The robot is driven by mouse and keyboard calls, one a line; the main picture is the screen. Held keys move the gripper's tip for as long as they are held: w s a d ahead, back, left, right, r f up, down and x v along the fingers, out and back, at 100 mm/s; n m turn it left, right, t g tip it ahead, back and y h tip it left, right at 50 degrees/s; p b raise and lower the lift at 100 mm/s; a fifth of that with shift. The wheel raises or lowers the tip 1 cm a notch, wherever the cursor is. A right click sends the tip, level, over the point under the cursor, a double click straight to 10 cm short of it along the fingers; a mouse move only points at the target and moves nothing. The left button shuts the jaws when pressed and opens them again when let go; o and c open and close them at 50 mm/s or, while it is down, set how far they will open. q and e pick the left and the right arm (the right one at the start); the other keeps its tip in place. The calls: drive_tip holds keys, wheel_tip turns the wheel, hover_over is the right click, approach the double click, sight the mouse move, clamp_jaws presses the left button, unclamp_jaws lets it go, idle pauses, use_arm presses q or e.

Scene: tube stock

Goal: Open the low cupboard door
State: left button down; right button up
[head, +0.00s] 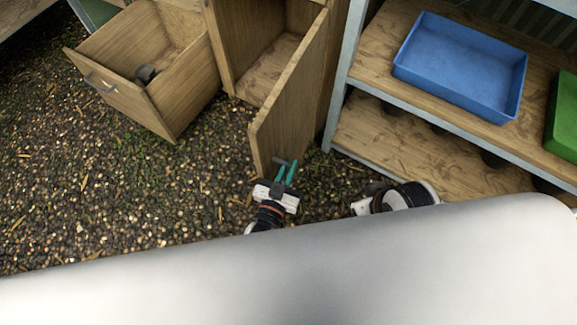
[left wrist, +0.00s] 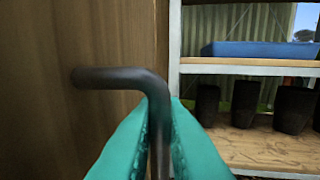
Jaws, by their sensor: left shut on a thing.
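The low cupboard door (head: 290,98) is a wooden panel that stands swung out from the cupboard (head: 270,72), whose inside shows. In the left wrist view the door (left wrist: 60,130) fills the left side. Its dark bent bar handle (left wrist: 115,78) sticks out from the panel and runs down between my left fingers. My left gripper (head: 286,172) has teal fingers and is at the door's near edge. In the left wrist view it (left wrist: 160,130) is shut on the handle. The fingers of my right gripper do not show.
An open wooden drawer (head: 125,100) with a dark thing inside juts out at left. A metal-framed shelf (head: 375,75) at right holds a blue tray (head: 460,65) and a green tray (head: 565,115). Dark pots (left wrist: 292,110) stand on its lower board. Gravelly ground is free at left.

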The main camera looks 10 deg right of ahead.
use_arm(q)
drive_tip(key=shift+r, duration=0.1)
drive_tip(key=c, duration=1.5)
unclamp_jaws()
drive_tip(key=shift+c, duration=0.2)
drive_tip(key=p+v, duration=0.2)
drive_tip(key=v, duration=1)
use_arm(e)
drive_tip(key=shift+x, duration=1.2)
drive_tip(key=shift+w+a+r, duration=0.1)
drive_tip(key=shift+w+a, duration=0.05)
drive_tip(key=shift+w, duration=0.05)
